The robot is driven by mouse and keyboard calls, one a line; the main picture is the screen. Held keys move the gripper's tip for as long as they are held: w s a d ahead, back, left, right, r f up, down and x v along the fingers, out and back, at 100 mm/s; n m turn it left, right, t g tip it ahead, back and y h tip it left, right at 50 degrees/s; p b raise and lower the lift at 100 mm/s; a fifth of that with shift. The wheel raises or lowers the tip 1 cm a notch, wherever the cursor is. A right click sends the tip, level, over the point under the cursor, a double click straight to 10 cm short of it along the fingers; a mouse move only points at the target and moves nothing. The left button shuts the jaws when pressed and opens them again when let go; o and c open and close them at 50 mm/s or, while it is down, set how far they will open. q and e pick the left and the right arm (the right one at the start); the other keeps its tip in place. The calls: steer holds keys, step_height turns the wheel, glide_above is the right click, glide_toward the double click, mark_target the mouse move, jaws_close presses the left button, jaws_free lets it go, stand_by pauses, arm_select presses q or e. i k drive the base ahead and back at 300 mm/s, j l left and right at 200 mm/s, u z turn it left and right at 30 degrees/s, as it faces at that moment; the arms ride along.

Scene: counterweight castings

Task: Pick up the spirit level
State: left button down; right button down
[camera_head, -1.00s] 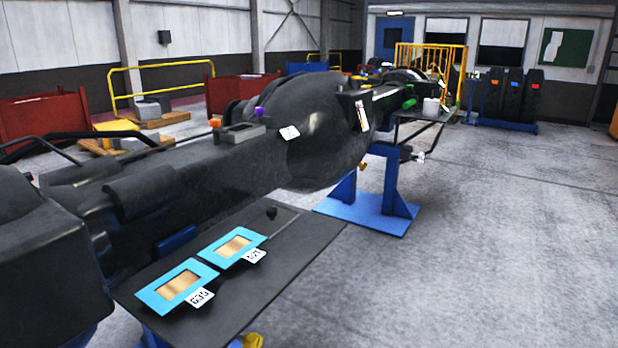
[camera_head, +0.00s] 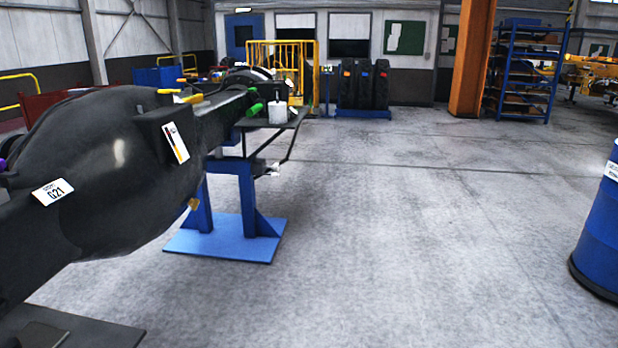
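I cannot make out a spirit level for certain. Small yellow pieces (camera_head: 191,98) lie on top of the large dark casting (camera_head: 110,170) at the left, too small to identify. A green piece (camera_head: 255,109) and a white container (camera_head: 278,112) are at the casting's far end, by a small dark shelf (camera_head: 292,119). Neither of my grippers is in view.
A blue stand (camera_head: 235,240) supports the casting. Part of a dark table (camera_head: 100,335) shows at bottom left. A blue drum (camera_head: 603,225) stands at the right edge. An orange pillar (camera_head: 472,60) and blue rack (camera_head: 523,70) stand behind. The middle floor is clear.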

mark_target(198, 98)
steer(key=i, duration=0.7)
steer(key=i+l+u, duration=0.1)
steer(key=i, duration=0.65)
steer(key=i+l+u, duration=0.2)
steer(key=i+u, duration=0.2)
steer(key=i+l+u, duration=0.45)
steer(key=i, duration=0.15)
steer(key=i+l+u, duration=0.4)
steer(key=i+l+z, duration=0.1)
steer(key=l, duration=0.3)
steer(key=i+l, duration=0.3)
steer(key=l, duration=0.15)
steer(key=i+l+z, duration=0.15)
steer(key=l, duration=0.25)
